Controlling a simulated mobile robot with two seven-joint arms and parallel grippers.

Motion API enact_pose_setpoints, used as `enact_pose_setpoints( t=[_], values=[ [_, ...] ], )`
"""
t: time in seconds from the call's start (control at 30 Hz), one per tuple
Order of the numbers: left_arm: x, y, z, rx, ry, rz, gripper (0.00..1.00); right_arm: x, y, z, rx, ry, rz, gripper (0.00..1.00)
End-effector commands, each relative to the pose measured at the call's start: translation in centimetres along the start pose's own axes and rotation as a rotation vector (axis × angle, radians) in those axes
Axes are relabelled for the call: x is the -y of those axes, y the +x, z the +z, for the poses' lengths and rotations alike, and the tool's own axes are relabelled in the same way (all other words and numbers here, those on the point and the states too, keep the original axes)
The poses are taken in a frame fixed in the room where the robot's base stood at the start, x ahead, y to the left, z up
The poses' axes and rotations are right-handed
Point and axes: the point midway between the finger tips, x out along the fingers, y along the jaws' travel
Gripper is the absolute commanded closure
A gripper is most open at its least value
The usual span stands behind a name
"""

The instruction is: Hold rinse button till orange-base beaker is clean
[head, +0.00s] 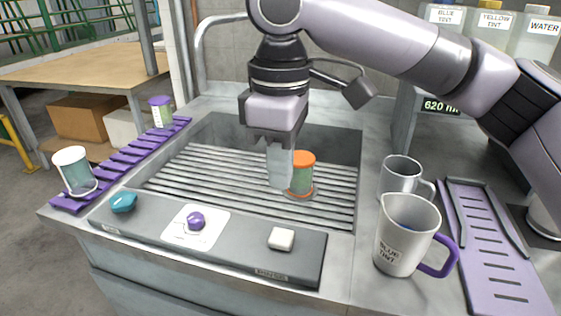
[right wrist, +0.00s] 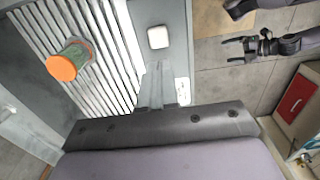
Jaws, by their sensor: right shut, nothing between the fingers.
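The orange-base beaker (head: 302,172) stands upside down on the slatted sink grate, its orange base up and its clear wall greenish. It also shows in the right wrist view (right wrist: 70,62). A white square button (head: 281,239) sits on the front panel; its label is too small to read. The button is also in the right wrist view (right wrist: 158,37). My right gripper (head: 280,184) points down, shut and empty, above the grate and just left of the beaker in the head view, apart from the button. My left gripper (right wrist: 232,50) shows open and empty in the right wrist view.
The panel also has a teal knob (head: 124,202) and a purple knob (head: 195,221). A purple rack (head: 130,160) at left holds beakers. A mug marked blue tint (head: 405,235) and a grey mug (head: 400,175) stand right of the sink, beside a lilac tray (head: 492,245).

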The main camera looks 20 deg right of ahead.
Motion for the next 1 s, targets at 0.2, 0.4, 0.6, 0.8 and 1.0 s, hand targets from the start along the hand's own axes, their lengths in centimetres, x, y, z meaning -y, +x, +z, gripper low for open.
enact_pose_setpoints(
  t=[0.2, 0.4, 0.6, 0.8, 1.0],
  values=[
    [-0.1, 0.5, 0.5, 0.004, -0.004, 0.004, 0.09, 0.0, 5.1, 0.1, 0.002, 0.0, -0.001, 1.0],
    [-0.3, 0.7, 0.1, -0.007, -0.005, 0.01, 0.09, 0.0, 8.4, 0.1, 0.002, 0.0, 0.0, 1.0],
    [-0.4, 0.8, 0.1, -0.01, -0.006, 0.011, 0.09, 0.0, 9.9, 0.0, -0.001, 0.0, 0.001, 1.0],
    [-0.4, 0.8, 0.1, -0.009, -0.006, 0.011, 0.09, 0.0, 10.1, 0.0, -0.001, 0.0, 0.0, 1.0],
    [-0.3, 0.7, 0.1, -0.008, -0.006, 0.011, 0.09, 0.0, 10.1, 0.0, 0.0, 0.0, 0.0, 1.0]
  ],
)
